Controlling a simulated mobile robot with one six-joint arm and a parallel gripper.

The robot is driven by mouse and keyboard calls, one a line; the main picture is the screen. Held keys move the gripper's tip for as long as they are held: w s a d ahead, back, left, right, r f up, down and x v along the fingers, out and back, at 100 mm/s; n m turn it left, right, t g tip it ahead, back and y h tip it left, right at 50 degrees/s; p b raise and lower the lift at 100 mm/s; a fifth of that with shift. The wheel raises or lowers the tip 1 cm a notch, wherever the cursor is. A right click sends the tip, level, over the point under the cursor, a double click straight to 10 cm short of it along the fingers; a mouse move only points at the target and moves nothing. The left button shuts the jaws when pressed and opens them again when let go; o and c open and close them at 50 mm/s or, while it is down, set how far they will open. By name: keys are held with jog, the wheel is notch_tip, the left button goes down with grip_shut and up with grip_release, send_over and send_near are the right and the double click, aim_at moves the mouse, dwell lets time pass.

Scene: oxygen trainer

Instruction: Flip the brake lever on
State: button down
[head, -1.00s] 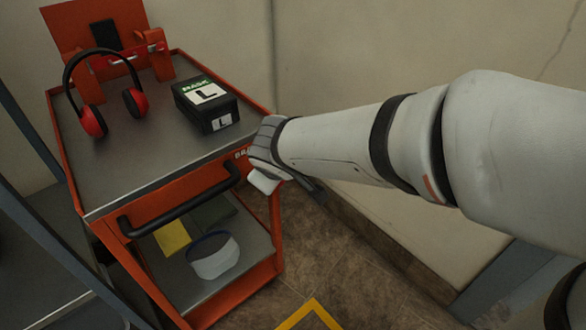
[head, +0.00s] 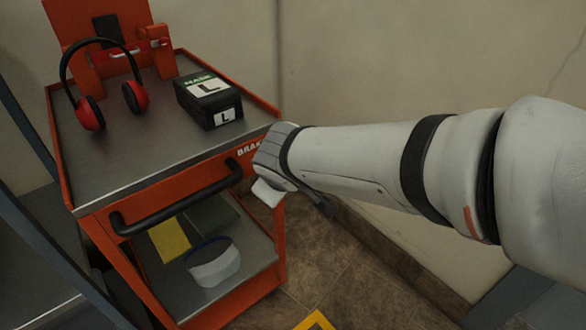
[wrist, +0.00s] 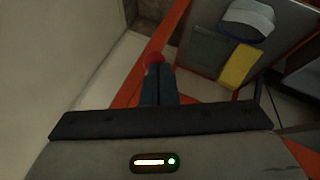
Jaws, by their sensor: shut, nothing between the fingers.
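The orange cart (head: 200,165) carries a partly covered white label starting "BRA" (head: 248,149) on its front edge near the right corner. My gripper's fingers (wrist: 158,82) are shut and empty in the wrist view. A small red knob (wrist: 154,57), likely the brake lever's end, shows right at or just beyond the fingertips. I cannot tell whether they touch it. The rest of the lever is hidden, and its position cannot be read.
Red earmuffs (head: 134,97) and a black mask box (head: 208,101) stand on the cart top. A black push handle (head: 180,203) runs along the front. The lower shelf holds a yellow item (head: 171,241) and a white-and-blue item (head: 213,266). A wall (head: 350,60) is close on the right.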

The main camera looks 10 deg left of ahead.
jog(key=s+f+p+v, duration=0.1)
jog(key=p+v, duration=0.4)
jog(key=v, duration=0.8)
jog(key=shift+s, duration=0.2)
jog(key=shift+d, duration=0.15)
